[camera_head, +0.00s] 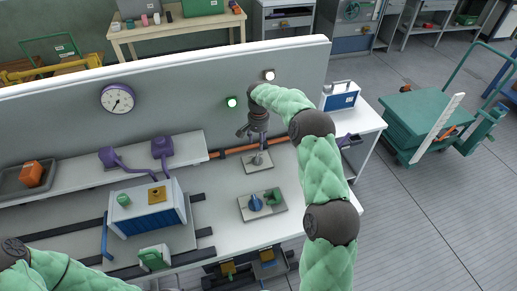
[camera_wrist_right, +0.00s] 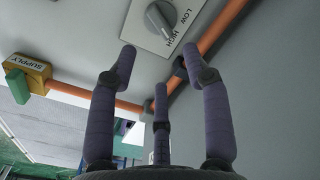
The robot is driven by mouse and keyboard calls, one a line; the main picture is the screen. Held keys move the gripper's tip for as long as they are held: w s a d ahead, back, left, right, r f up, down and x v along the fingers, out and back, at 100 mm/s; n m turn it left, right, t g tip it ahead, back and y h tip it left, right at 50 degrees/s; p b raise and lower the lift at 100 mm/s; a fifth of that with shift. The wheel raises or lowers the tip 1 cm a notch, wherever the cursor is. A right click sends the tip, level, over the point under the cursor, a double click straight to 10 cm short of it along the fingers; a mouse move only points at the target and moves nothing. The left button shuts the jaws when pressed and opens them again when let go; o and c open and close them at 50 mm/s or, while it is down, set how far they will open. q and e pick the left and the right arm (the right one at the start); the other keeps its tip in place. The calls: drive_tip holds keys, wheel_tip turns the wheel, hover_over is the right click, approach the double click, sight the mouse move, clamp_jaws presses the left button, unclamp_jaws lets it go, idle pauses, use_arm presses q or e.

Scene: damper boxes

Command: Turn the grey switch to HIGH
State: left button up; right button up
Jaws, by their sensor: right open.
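The grey switch (camera_wrist_right: 160,20) is a round knob with a raised bar on a white plate, at the top of the right wrist view. The words LOW and HIGH are printed beside it, and the lower end of the bar lies close to HIGH. In the head view its plate (camera_head: 266,167) lies on the bench, with the knob partly hidden by my gripper. My right gripper (camera_wrist_right: 158,68) is open and empty, its fingers spread and apart from the knob. In the head view it hangs over the plate (camera_head: 257,140). My left gripper is out of view.
An orange pipe (camera_wrist_right: 212,32) runs beside the switch plate. A yellow SUPPLY block (camera_wrist_right: 28,70) is at the left. A second plate with a blue knob (camera_head: 256,202) is nearer on the bench. A blue and white box (camera_head: 148,210) stands left. The upright panel (camera_head: 180,90) closes the back.

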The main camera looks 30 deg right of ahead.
drive_tip(key=shift+r, duration=1.4)
